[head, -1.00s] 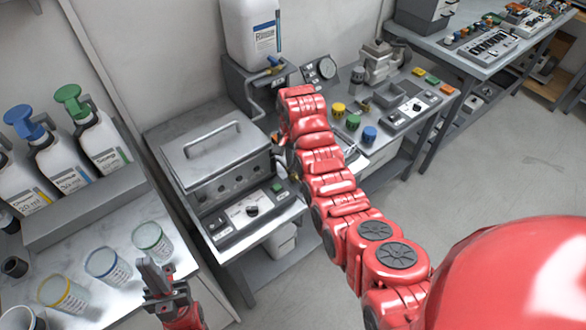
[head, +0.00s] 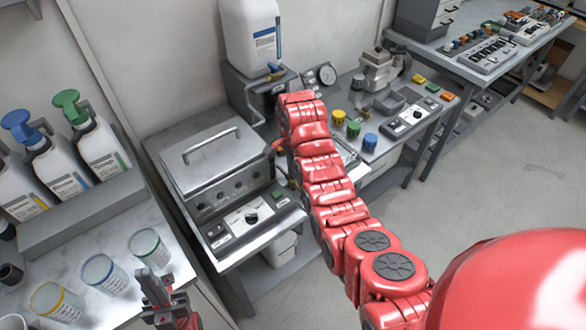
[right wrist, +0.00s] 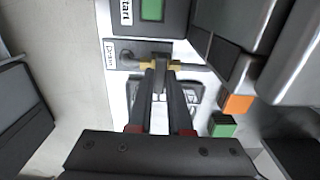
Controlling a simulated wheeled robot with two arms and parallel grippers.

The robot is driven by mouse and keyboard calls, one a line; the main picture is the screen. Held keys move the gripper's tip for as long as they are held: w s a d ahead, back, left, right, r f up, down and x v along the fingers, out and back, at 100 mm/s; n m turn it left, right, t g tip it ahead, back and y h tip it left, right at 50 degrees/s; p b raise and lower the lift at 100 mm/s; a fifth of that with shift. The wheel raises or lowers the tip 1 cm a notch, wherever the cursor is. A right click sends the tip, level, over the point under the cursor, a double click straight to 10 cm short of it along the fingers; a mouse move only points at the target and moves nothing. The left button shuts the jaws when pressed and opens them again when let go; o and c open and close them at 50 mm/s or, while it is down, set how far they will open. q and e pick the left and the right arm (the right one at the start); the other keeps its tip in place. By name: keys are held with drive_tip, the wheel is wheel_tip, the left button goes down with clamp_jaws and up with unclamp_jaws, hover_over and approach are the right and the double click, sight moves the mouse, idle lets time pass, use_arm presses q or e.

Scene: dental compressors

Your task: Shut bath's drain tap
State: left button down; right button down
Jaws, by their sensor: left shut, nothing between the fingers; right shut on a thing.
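The bath (head: 212,165) is a grey metal box with a lid and handle, on a bench left of centre in the head view. Its front panel has a dial and a green button. In the right wrist view the drain tap (right wrist: 160,82) has a dark lever, beside a "Drain" label (right wrist: 110,55). My right gripper (right wrist: 161,68) is shut on the tap's lever, one finger on each side. In the head view it is mostly hidden by my arm near the bath's right side. My left gripper (head: 155,287) is shut and empty, low by the left bench.
Labelled beakers (head: 97,273) stand on the left bench close to my left gripper. Pump bottles (head: 100,145) stand behind them. A large white canister (head: 250,35) and coloured caps (head: 353,129) are near my right arm. Open floor lies to the right.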

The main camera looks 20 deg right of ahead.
drive_tip(key=c, duration=0.8)
unclamp_jaws()
drive_tip(key=shift+c, duration=0.2)
wheel_tip(320, 180, up, 17)
drive_tip(key=p, duration=1.1)
drive_tip(key=shift+r, duration=0.15)
